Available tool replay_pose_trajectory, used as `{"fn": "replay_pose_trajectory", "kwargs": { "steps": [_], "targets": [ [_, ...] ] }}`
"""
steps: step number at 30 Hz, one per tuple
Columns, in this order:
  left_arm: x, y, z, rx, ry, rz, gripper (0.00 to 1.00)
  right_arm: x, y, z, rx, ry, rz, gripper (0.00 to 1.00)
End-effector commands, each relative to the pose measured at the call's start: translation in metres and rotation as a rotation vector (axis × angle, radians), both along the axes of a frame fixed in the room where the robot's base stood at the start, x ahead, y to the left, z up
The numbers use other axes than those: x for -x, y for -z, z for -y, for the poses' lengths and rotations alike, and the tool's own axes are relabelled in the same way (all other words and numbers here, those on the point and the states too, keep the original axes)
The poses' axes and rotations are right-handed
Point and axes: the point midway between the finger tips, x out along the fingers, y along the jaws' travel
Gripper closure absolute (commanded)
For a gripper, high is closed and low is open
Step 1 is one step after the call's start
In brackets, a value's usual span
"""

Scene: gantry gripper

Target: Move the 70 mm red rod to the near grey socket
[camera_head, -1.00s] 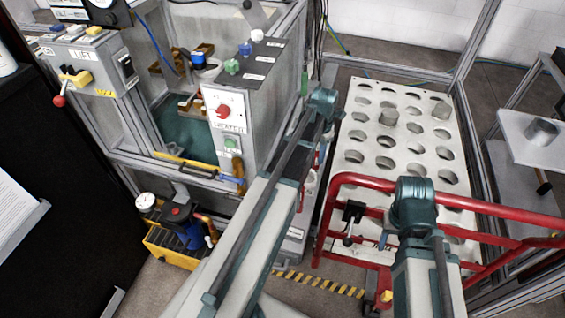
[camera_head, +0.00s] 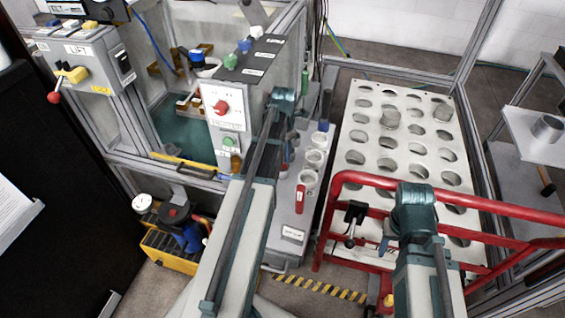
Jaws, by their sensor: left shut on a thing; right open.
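My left gripper (camera_head: 289,139) hangs under its teal wrist, over the left edge of the grey socket block (camera_head: 292,234). It is shut, and a small red patch of the red rod (camera_head: 286,167) shows below it; my arm hides most of the rod and the fingers. Several pale round sockets stand in a row on the block, including a near one (camera_head: 308,180), to the right of the gripper. I cannot see into them clearly. My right gripper (camera_head: 385,242) is open and empty by the red rail, partly hidden by its wrist.
A red tubular rail (camera_head: 450,204) crosses in front of a white perforated plate (camera_head: 380,150) at right, with two grey cylinders in it. The heater cabinet (camera_head: 235,110) and a bath stand at left.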

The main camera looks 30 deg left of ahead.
Motion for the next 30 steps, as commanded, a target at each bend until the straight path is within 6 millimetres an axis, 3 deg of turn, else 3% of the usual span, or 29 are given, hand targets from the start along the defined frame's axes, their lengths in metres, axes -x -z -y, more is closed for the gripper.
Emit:
{"fn": "replay_pose_trajectory", "kwargs": {
  "steps": [12,20,30],
  "targets": [
    [0.001,0.041,-0.003,0.000,-0.001,0.000,1.00,0.000,0.041,0.000,0.000,0.000,0.000,0.50],
    [0.001,0.038,-0.004,0.000,0.000,0.000,1.00,0.000,0.038,0.000,0.000,0.000,0.000,0.50],
    [0.001,0.049,-0.003,0.001,0.000,-0.001,1.00,0.000,0.049,0.000,0.000,0.000,0.000,0.50]
  ]
}}
